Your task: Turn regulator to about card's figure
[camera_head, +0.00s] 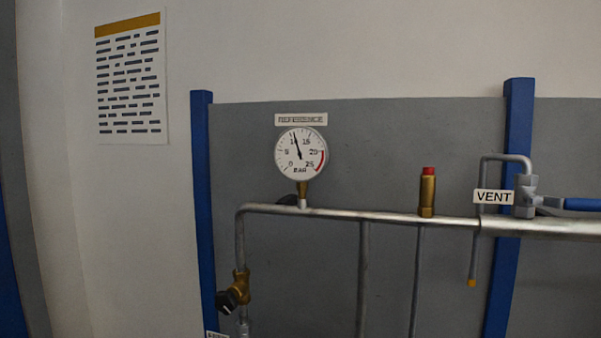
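No card with a readable figure shows. A notice (131,80) with an ochre header hangs on the wall, its lines unreadable. Neither of my grippers is in view.
A horizontal steel pipe (400,217) crosses the grey panel (400,140) between blue posts (203,200). A brass fitting with a red cap (428,192) stands on it. At right are a VENT label (493,197) and a valve with a blue handle (582,204). A partly cut-off label (217,334) shows at the bottom.

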